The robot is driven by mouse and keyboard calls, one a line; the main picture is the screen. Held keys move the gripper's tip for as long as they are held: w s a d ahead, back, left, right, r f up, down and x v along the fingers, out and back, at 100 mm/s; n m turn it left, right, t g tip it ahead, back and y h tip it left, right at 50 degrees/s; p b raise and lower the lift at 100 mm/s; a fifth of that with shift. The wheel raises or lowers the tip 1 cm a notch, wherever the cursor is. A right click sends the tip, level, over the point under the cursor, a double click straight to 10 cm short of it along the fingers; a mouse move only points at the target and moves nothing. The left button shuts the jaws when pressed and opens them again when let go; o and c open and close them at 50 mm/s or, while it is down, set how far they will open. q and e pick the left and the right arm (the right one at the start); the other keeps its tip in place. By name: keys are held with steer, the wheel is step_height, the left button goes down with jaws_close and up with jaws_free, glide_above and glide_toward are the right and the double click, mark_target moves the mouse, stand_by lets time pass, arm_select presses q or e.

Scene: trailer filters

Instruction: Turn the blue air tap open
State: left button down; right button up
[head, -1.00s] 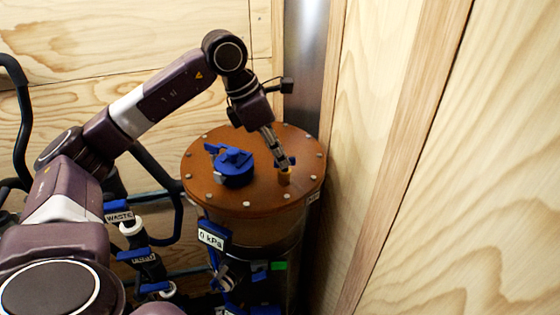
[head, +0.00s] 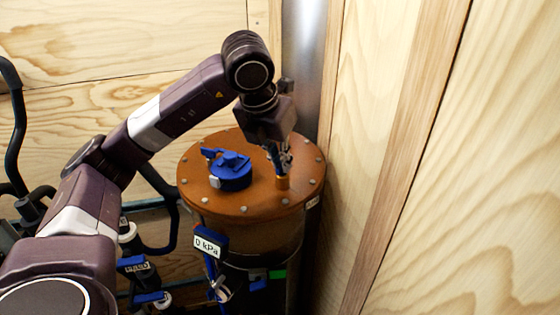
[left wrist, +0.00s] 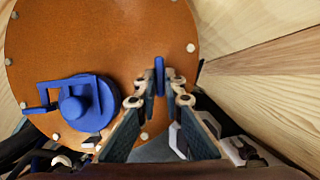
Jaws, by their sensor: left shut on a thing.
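The blue air tap is a small blue handle on a brass-coloured stem (head: 283,182), on the right part of the round orange-brown lid (head: 245,197). My left gripper (head: 281,162) reaches down onto the tap from above. In the left wrist view the blue tap handle (left wrist: 162,70) stands between the two fingertips of the left gripper (left wrist: 161,88), which are shut on it. In the head view the fingers hide part of the handle. My right gripper is in neither view.
A larger blue fitting (head: 232,170) sits on the lid, left of the tap; it also shows in the left wrist view (left wrist: 82,103). A "0 kPa" gauge (head: 208,246) hangs at the vessel's front. A wooden wall (head: 400,150) stands close on the right.

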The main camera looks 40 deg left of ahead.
arm_select(q)
steer(key=shift+r+n, duration=0.15)
steer(key=shift+n, duration=0.25)
steer(key=shift+w, duration=0.1)
steer(key=c, duration=2)
jaws_free()
steer(key=shift+c, duration=0.2)
steer(key=v, duration=1.2)
steer(key=shift+d, duration=0.15)
